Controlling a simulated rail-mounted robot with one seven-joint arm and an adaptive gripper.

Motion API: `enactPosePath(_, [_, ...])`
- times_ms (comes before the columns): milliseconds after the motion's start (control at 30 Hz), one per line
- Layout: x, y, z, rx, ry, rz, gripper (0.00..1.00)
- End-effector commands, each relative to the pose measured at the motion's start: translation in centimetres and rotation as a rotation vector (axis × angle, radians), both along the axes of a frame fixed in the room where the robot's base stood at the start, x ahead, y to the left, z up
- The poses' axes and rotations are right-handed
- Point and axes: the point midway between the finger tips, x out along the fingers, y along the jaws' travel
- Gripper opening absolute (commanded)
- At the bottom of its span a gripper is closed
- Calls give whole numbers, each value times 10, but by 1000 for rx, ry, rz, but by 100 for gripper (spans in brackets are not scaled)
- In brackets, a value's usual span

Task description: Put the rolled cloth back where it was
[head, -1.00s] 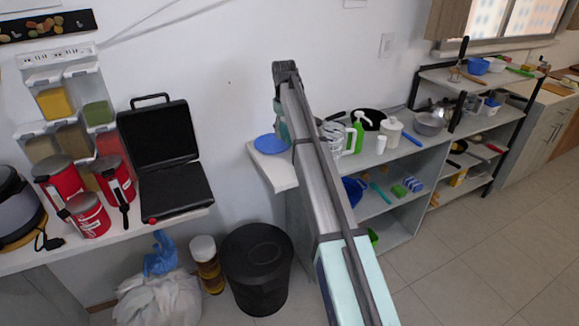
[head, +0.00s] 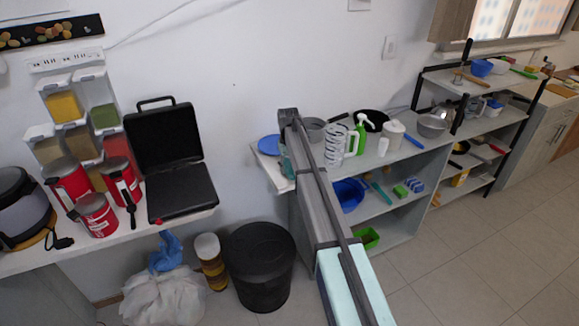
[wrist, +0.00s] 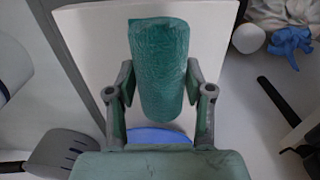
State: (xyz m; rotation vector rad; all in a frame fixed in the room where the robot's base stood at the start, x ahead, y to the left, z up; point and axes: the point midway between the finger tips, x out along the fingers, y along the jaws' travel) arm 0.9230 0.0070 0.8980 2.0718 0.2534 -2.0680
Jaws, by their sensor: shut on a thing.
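The rolled cloth (wrist: 159,70) is a green-teal roll held between the two fingers of my gripper (wrist: 160,95) in the wrist view. My gripper is shut on it. In the head view the cloth (head: 287,162) shows only as a small teal patch at the end of my arm, partly hidden by it. It is over the left end of the white shelf top (head: 272,176), close to the blue plate (head: 268,145). In the wrist view the blue plate (wrist: 160,136) shows partly behind the gripper. I cannot tell whether the cloth touches the shelf.
To the right on the shelf top stand a whisk-like coil (head: 333,143), a green spray bottle (head: 360,133) and a white canister (head: 394,133). A black bin (head: 262,268) stands on the floor below. A black open grill (head: 180,190) is on the left counter.

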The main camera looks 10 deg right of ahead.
Motion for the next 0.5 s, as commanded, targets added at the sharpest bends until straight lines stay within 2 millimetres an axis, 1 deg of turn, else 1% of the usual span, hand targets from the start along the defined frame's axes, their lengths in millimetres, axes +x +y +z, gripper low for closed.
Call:
enactPosePath(100, [0,0,-4,1,-2,0,19])
enactPosePath(400, [0,0,-8,0,-1,0,19])
enactPosePath(433, [0,0,-8,0,-1,0,55])
enactPosePath(500, [0,0,-7,0,-1,0,77])
